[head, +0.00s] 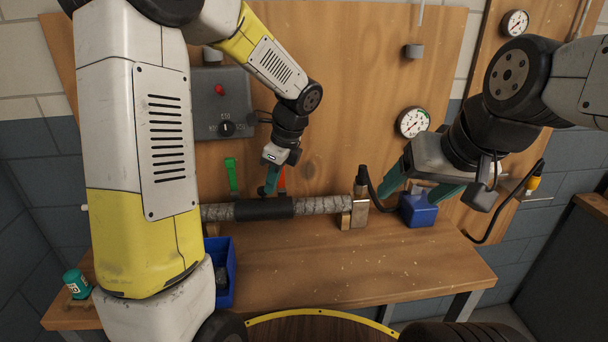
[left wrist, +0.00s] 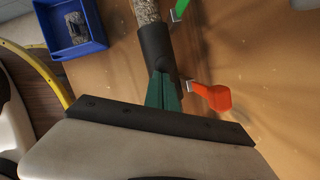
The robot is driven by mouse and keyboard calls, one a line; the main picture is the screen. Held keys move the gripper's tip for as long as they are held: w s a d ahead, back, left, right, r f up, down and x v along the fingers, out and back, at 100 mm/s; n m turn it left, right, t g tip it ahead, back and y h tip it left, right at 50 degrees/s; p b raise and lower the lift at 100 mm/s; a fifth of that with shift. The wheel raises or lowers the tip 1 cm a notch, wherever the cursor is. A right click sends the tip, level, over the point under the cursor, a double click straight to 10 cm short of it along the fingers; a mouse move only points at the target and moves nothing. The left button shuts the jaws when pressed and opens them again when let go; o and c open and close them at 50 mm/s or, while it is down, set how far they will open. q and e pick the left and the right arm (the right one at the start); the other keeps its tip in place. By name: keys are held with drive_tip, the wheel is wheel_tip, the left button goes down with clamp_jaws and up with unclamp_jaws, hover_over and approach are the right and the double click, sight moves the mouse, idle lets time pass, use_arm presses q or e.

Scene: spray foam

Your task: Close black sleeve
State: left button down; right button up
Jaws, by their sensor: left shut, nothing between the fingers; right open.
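The black sleeve (head: 264,208) wraps the middle of a grey speckled pipe (head: 325,205) above the workbench. It also shows in the left wrist view (left wrist: 155,48). My left gripper (head: 268,190) is shut with nothing in it, its green fingertips at the upper side of the sleeve. In the left wrist view its fingers (left wrist: 163,88) are together and overlap the sleeve's end; I cannot tell whether they touch. My right gripper (head: 412,192) is open and empty, to the right of the pipe near a blue box.
A red-orange handle (head: 282,178) and a green handle (head: 231,174) stand behind the pipe. A blue bin (head: 232,272) sits at the bench's left. The blue box (head: 418,212) has a black hose nearby. The front right of the bench (head: 350,265) is clear.

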use_arm(q)
drive_tip(key=shift+s+a+f, duration=0.1)
drive_tip(key=shift+s+a, duration=0.1)
drive_tip(key=shift+a, duration=0.6)
drive_tip(key=shift+d, duration=0.15)
drive_tip(key=shift+s+d, duration=0.1)
drive_tip(key=shift+d, duration=0.25)
drive_tip(key=s+d+f+v, duration=0.1)
drive_tip(key=d+v, duration=0.1)
drive_tip(key=v, duration=1)
drive_tip(key=s+a+r+n+t+h, duration=0.1)
drive_tip(key=s+a+n+t+h, duration=0.1)
drive_tip(key=s+n, duration=0.6)
drive_tip(key=s+a+r+n+t+h, duration=0.1)
drive_tip(key=s+a+n+t+h, duration=0.1)
drive_tip(key=s+n, duration=0.7)
drive_tip(key=n+t+h, duration=0.1)
drive_tip(key=n, duration=0.2)
drive_tip(key=shift+a+n+h, duration=0.3)
drive_tip(key=shift+a, duration=0.1)
